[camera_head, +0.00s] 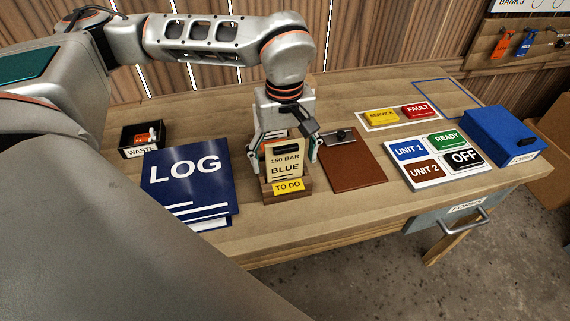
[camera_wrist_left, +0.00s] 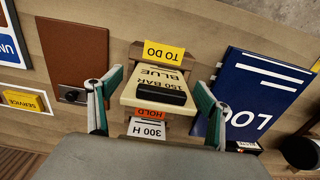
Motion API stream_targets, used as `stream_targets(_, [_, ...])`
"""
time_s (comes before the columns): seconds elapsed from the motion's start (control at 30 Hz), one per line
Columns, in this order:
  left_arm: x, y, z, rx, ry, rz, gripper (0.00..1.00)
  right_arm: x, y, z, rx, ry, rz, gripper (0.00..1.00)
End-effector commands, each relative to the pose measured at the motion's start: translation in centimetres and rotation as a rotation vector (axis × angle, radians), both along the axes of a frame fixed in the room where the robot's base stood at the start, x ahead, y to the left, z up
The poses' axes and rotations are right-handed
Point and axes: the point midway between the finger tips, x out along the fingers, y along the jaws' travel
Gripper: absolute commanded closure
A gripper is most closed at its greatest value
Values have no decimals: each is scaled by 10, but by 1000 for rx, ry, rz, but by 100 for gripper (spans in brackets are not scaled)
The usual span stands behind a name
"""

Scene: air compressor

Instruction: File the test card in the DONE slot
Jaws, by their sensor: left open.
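A cream card reading "150 BAR BLUE" (camera_head: 286,165) stands in the front of a wooden rack (camera_head: 290,195), behind a yellow TO DO label (camera_head: 288,186). The card has a black grip piece on its upper part, clear in the left wrist view (camera_wrist_left: 161,94). Behind it, an orange HOLD label (camera_wrist_left: 152,113) and a white card reading "300 H" (camera_wrist_left: 147,128) show. No DONE label is visible. My left gripper (camera_head: 284,152) is open, its fingers on either side of the cream card with gaps to it. My right gripper is not in view.
A blue LOG book (camera_head: 187,181) lies left of the rack, and a brown clipboard (camera_head: 352,165) lies close on its right. A small black WASTE bin (camera_head: 142,139) stands back left. A button panel (camera_head: 440,178) and a blue box (camera_head: 505,132) are farther right.

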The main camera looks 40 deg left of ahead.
Motion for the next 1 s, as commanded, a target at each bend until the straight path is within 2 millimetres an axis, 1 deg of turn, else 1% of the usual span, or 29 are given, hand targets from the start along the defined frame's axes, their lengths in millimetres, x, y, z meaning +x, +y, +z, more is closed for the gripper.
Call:
stream_targets(0.03, [-1, 0, -8, 0, 4, 0, 22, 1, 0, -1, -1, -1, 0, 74])
stream_targets(0.13, [0, 0, -18, 0, 3, 0, 22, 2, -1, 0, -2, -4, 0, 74])
stream_targets(0.23, [0, 0, -21, 0, 0, -1, 22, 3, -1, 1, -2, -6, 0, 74])
stream_targets(0.43, [0, 0, -21, -1, -1, 0, 22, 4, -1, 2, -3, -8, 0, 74])
stream_targets(0.47, [0, 0, -21, -1, -1, 0, 29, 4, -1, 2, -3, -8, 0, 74])
stream_targets(0.5, [0, 0, -21, -1, -1, 0, 40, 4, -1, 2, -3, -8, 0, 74])
stream_targets(0.6, [0, 0, -21, -1, -1, 0, 64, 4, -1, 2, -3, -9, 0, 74])
stream_targets(1.0, [1, 0, -18, -1, -2, 0, 64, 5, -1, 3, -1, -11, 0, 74])
